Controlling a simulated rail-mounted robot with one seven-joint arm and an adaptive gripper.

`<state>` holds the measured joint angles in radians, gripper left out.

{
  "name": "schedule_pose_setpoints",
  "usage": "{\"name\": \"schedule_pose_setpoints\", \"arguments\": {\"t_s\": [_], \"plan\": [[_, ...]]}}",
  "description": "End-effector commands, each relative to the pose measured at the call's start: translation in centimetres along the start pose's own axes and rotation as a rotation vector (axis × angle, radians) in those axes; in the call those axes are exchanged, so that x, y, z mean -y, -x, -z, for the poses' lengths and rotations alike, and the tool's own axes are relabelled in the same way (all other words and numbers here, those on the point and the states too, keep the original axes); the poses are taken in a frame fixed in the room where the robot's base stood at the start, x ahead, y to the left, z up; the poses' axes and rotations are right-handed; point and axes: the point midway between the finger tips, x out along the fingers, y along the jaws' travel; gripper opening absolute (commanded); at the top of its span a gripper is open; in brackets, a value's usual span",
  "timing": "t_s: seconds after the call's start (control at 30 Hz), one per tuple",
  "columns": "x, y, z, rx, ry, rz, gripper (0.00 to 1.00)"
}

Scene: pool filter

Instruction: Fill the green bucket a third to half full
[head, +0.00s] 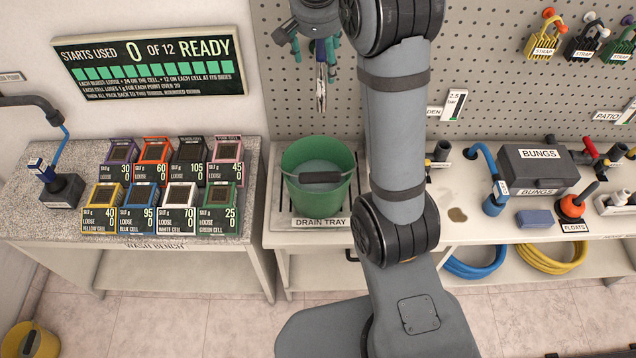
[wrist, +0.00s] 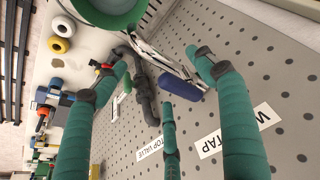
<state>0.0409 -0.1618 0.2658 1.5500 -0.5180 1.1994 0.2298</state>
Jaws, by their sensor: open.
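The green bucket (head: 292,195) stands upright on the drain tray (head: 277,222). A pale grey-blue surface that looks like water shows inside, behind its dark handle grip (head: 320,177); I cannot tell its depth. The bucket's green rim also shows at the top of the wrist view (wrist: 108,22). My gripper (head: 317,48) is open, with its teal fingers (wrist: 163,65) high above the bucket by the pegboard. A silver fitting (head: 321,88) hangs below it, with a blue handle (wrist: 182,88) showing between the fingers in the wrist view. I see no contact with it.
Signs reading TAP (wrist: 238,130) and TOP VALVE (wrist: 150,147) are on the pegboard (head: 480,60). The wash bench (head: 225,238) at left holds several coloured cells and a black spout. At right are a BUNGS case (head: 537,165), hoses and floats. My arm hides the middle.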

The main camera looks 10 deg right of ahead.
Motion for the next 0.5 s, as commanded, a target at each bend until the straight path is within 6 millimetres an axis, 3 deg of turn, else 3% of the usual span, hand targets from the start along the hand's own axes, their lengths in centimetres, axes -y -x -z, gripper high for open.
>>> {"name": "schedule_pose_setpoints", "arguments": {"t_s": [0.23,0.5], "plan": [[0.0,0.9,0.1,0.0,0.0,0.0,0.7],[0.0,4.4,0.2,-0.001,0.0,0.0,0.7]]}}
